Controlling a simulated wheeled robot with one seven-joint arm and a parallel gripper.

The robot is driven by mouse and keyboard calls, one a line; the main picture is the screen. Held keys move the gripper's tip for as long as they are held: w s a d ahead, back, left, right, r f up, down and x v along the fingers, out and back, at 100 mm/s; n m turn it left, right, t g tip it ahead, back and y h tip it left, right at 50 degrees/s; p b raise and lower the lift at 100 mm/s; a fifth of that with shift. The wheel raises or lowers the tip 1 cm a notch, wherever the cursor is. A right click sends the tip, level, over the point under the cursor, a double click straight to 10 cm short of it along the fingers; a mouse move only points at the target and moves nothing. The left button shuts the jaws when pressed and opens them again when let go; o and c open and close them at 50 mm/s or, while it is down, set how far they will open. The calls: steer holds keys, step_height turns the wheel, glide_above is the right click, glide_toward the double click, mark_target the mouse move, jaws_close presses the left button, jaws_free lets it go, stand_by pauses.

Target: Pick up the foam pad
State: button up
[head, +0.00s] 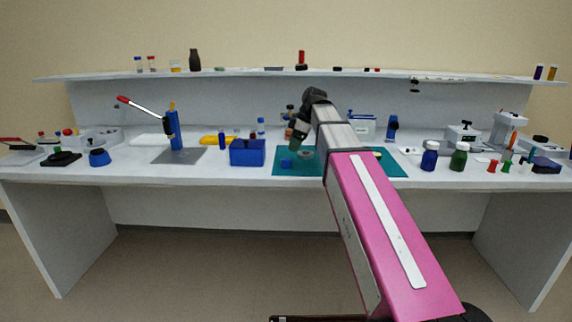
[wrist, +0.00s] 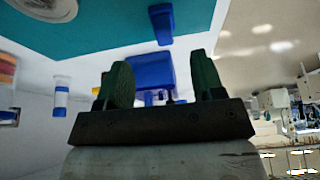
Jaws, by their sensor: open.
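I cannot pick out the foam pad for certain in either view. A small blue block (head: 286,162) lies on the left part of the teal mat (head: 390,170); a small blue piece also shows at the mat's edge in the wrist view (wrist: 162,22). My gripper (head: 294,137) hangs above the left part of the mat, partly hidden by my arm. In the wrist view my gripper (wrist: 162,78) has its two dark green fingers apart, with nothing seen held between them. A blue box shows beyond the fingers (wrist: 152,68).
The blue bin (head: 247,153) stands just left of the mat. A round grey ring (head: 306,154) lies on the mat. A blue-capped vial (wrist: 60,97) shows in the wrist view. Blue and green bottles (head: 429,157) stand to the right. A shelf (head: 240,74) runs above the bench.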

mark_target(287, 160)
steer(key=shift+s+x, duration=0.15)
steer(key=shift+x, duration=1.75)
steer(key=shift+s+x, duration=0.15)
steer(key=shift+x, duration=1.7)
steer(key=c, duration=1)
